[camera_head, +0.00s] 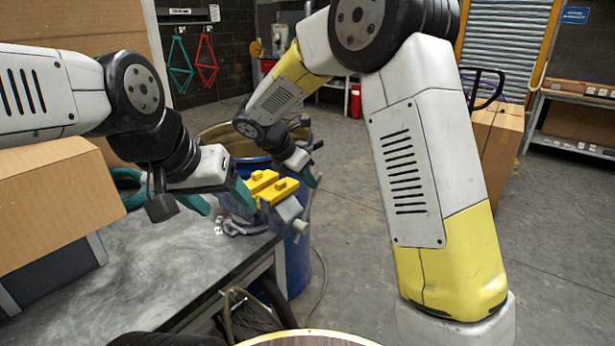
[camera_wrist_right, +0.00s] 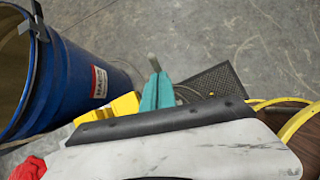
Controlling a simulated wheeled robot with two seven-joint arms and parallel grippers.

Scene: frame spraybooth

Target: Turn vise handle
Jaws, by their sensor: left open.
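The vise (camera_head: 270,190), blue-grey with yellow jaws, sits at the far corner of the grey workbench. A yellow part of it shows in the right wrist view (camera_wrist_right: 106,109). A small grey rod end (camera_head: 301,226), which looks like part of its handle, sticks out at its right. My left gripper (camera_head: 220,198) is open, with teal fingers just left of the vise. My right gripper (camera_head: 311,178) is above and right of the vise. In the right wrist view its teal fingertips (camera_wrist_right: 157,93) look close together, with a grey rod tip just beyond; contact is unclear.
A blue barrel (camera_head: 298,262) stands right behind the bench corner and fills the left of the wrist view. Open concrete floor lies to the right, with a carton (camera_head: 497,140) farther back.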

